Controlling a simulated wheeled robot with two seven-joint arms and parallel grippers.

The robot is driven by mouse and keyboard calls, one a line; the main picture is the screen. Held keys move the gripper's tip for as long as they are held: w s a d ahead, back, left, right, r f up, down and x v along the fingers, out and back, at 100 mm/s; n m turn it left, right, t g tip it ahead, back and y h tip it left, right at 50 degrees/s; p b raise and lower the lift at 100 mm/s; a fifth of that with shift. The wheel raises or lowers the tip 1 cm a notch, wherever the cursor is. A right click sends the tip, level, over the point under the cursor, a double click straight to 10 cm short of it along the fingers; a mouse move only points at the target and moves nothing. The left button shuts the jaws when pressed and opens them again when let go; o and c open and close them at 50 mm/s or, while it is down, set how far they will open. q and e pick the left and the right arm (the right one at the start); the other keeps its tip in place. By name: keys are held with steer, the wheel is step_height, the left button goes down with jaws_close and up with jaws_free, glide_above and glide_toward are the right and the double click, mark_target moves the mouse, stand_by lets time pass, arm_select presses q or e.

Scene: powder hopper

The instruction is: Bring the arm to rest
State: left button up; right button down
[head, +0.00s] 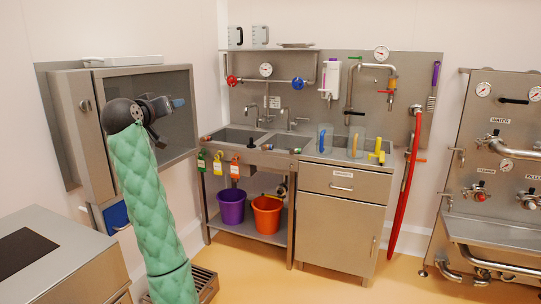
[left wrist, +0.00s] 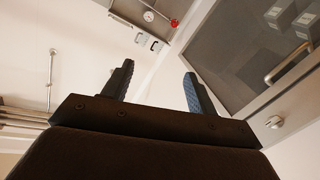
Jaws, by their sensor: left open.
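My left arm rises in a green padded sleeve from the bottom of the head view. Its dark left gripper (head: 172,104) is raised in front of the wall cabinet's glass door (head: 177,128). In the left wrist view the two fingers of the left gripper (left wrist: 158,82) stand apart, with only pale wall between them. It is open and holds nothing. The gap between the gripper and the cabinet door cannot be told. My right gripper is in neither view.
A sink bench (head: 222,144) with a purple bucket (head: 231,207) and an orange bucket (head: 267,216) stands behind. A steel cupboard (head: 340,222) is right of it. A piped panel (head: 500,150) stands far right. A steel unit (head: 60,285) is at lower left.

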arm_select(q)
steer(key=s+d+f+m+g+p, duration=0.1)
steer(key=s+d+f+g, duration=0.25)
steer(key=s+f, duration=0.8)
steer(key=s+d+f+m+g+y+p, duration=0.15)
steer(key=s+d+f, duration=0.4)
steer(key=f, duration=1.05)
steer(key=s+d+f+m+g+h, duration=0.1)
steer(key=s+d+f+g, duration=0.2)
steer(key=s+f, duration=0.85)
steer(key=s+d+f+g+p, duration=0.1)
steer(key=s+d+f+g, duration=0.2)
steer(key=s+f, duration=2.1)
steer(key=s+g, duration=0.3)
steer(key=s, duration=0.1)
steer(key=shift+f+m+g, duration=0.35)
steer(key=shift+f+g, duration=0.05)
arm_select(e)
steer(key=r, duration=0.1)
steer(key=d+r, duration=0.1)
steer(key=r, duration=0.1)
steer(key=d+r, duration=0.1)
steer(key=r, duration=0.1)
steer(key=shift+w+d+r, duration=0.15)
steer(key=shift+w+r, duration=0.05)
